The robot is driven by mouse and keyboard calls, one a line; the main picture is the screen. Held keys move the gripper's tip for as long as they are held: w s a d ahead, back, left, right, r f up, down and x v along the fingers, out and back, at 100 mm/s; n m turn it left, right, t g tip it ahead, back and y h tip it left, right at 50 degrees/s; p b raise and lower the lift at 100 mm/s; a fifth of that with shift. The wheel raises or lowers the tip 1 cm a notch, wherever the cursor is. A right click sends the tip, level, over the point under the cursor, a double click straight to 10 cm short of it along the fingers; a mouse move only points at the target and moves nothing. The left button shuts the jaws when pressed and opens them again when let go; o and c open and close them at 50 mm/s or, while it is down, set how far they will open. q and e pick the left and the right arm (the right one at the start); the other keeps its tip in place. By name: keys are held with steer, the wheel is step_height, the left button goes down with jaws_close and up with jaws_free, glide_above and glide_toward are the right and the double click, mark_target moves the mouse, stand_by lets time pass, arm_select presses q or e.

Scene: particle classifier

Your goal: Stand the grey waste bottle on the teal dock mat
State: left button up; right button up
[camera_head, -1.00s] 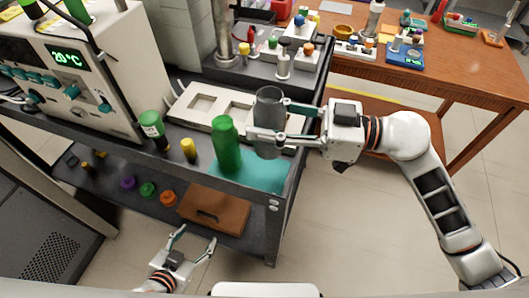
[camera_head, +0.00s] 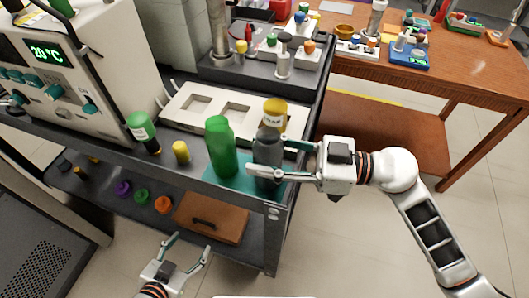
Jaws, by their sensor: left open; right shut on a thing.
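The dark grey waste bottle (camera_head: 267,148) is upright at the front right of the teal dock mat (camera_head: 224,186). My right gripper (camera_head: 268,160) reaches in from the right and is shut around its body. A finger crosses the bottle's lower part. The base is at or just over the mat; I cannot tell whether it touches. A green bottle (camera_head: 221,148) stands upright at the mat's left part, close beside the grey one. My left gripper (camera_head: 187,250) is open and empty, low in front of the cart.
A yellow bottle (camera_head: 275,114) stands right behind the grey one, by the white tray (camera_head: 205,110). A small yellow-capped vial (camera_head: 181,152) and a green-capped bottle (camera_head: 142,132) stand left of the mat. The cart's front edge lies close to the mat.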

steer(key=shift+f, duration=0.1)
steer(key=o, duration=1.2)
arm_select(q)
steer(key=shift+s+f, duration=0.15)
steer(key=shift+f, duration=0.1)
steer(key=shift+f, duration=0.1)
